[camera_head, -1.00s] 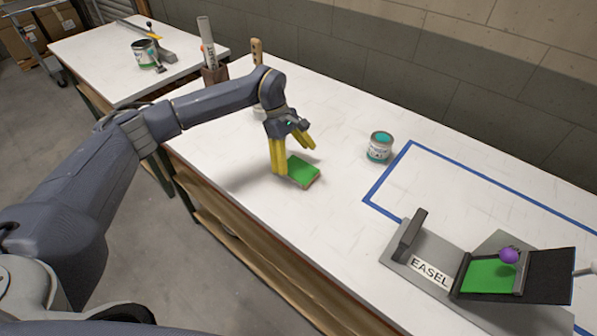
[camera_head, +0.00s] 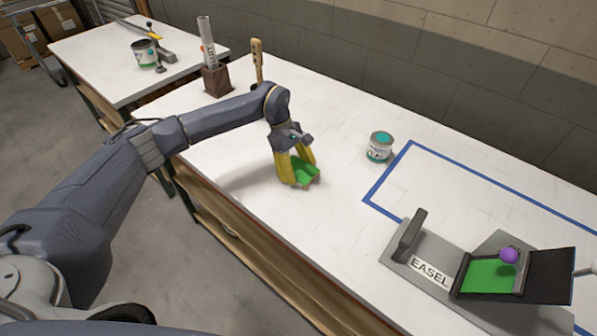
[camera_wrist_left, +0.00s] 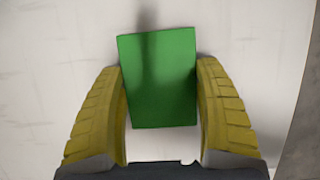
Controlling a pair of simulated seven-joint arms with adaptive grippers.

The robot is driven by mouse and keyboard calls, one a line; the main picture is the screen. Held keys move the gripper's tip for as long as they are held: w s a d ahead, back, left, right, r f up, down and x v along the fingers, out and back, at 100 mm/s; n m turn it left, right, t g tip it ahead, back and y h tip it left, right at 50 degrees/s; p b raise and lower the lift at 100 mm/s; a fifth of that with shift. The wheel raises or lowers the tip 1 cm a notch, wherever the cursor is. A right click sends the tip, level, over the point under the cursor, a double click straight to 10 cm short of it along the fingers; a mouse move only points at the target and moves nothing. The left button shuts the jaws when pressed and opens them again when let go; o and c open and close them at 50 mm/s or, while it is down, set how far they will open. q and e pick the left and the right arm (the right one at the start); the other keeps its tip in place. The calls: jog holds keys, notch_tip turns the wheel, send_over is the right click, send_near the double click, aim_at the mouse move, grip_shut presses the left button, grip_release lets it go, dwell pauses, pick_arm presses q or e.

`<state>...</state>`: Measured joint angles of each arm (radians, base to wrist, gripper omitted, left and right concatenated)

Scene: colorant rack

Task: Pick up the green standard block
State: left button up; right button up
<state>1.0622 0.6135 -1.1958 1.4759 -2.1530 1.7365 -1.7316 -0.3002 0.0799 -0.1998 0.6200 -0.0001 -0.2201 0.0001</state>
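The green standard block (camera_head: 304,172) lies on the white table in the head view, partly hidden by my left gripper. My left gripper (camera_head: 298,174) is down around it, one yellow finger on each side. In the left wrist view the green block (camera_wrist_left: 159,80) fills most of the space between the fingers of my left gripper (camera_wrist_left: 160,75). It sits slightly turned relative to them, with thin gaps along parts of its sides. The fingers look open around it; firm contact does not show. My right gripper is not in view.
A paint can (camera_head: 380,147) stands right of the block, near a blue tape outline (camera_head: 385,183). The grey easel fixture (camera_head: 407,259) with a green panel and purple ball is at lower right. A brown holder (camera_head: 215,80) stands at the far left. Clear table surrounds the block.

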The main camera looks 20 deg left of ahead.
pick_arm(q)
jog(key=c, duration=0.5)
jog(key=shift+o, duration=0.2)
jog(key=shift+r, duration=0.15)
